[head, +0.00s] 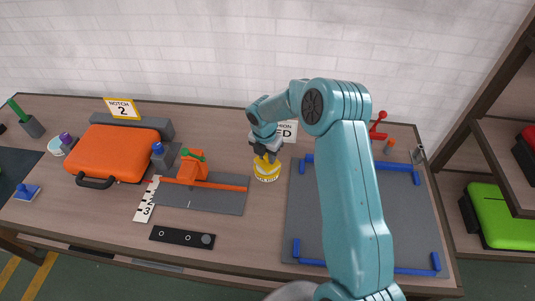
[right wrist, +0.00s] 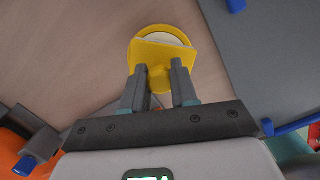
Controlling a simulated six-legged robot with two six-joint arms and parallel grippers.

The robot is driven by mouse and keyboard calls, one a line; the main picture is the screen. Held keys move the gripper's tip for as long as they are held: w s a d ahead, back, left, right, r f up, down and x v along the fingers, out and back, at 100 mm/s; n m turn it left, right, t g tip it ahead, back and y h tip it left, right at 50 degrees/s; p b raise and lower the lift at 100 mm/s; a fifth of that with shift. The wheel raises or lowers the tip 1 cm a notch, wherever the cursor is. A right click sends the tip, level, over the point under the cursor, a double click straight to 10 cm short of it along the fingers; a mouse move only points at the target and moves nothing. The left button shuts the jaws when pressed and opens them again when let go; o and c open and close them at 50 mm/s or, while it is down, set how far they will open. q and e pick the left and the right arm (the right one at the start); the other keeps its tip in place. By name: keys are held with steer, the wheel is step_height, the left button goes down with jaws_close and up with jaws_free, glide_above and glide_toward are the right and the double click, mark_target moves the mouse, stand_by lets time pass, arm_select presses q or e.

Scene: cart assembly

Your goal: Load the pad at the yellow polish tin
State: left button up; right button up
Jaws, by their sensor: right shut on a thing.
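The yellow polish tin (head: 267,173) stands on the table between the grey strip and the large grey mat. In the right wrist view the round tin (right wrist: 163,29) is open, with pale content inside. My right gripper (head: 266,157) is right over it, pointing down. It is shut on the yellow knob of a flat yellow pad (right wrist: 162,50), which also shows between the fingers (right wrist: 158,69). The pad overlaps the near part of the tin's opening, slightly turned. I cannot tell whether it touches the polish. My left gripper is not in view.
A grey mat (head: 301,221) with blue rails lies right of the tin. A black holed bar (head: 182,237) lies near the front edge.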

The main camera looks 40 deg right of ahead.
steer(key=shift+w+f, duration=0.1)
steer(key=shift+w, duration=0.05)
steer(key=shift+s, duration=0.2)
steer(key=shift+w, duration=0.15)
steer(key=shift+f, duration=0.1)
steer(key=shift+f+b, duration=0.25)
steer(key=shift+b, duration=0.05)
steer(key=shift+f, duration=0.2)
stand_by(1.2)
steer(key=shift+r, duration=0.1)
